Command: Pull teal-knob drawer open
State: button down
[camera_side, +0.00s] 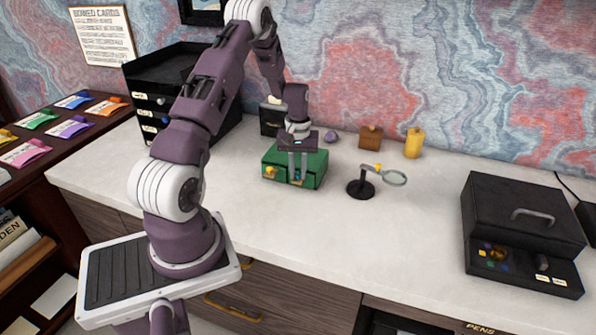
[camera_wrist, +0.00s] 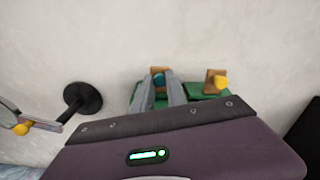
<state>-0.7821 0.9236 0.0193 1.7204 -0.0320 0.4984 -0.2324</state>
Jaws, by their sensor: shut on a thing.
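A small green cabinet (camera_side: 312,160) stands on the white desktop, with two drawer fronts facing the front edge. The teal knob (camera_wrist: 160,79) shows between my fingertips in the wrist view, on a wooden drawer front (camera_wrist: 158,70). My gripper (camera_side: 297,179) points down at the front of the cabinet and is shut on the teal knob. The fingers mostly hide that knob in the side view. The yellow knob (camera_side: 270,171) is on the neighbouring drawer; it also shows in the wrist view (camera_wrist: 221,82). I cannot tell how far the teal-knob drawer stands out.
A magnifier on a black stand (camera_side: 361,187) is right of the cabinet. Behind are a purple ball (camera_side: 331,136), a wooden block (camera_side: 371,137) and a yellow bottle (camera_side: 413,143). A black case (camera_side: 520,220) stands far right. The desktop in front of the cabinet is clear.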

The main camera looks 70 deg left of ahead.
jog(key=s+d, duration=0.5)
jog(key=d, duration=0.1)
jog(key=shift+s, duration=0.4)
jog(key=c, duration=1.3)
grip_release()
jog(key=shift+a, duration=0.1)
jog(key=shift+c, duration=0.2)
notch_tip(320, 180, up, 7)
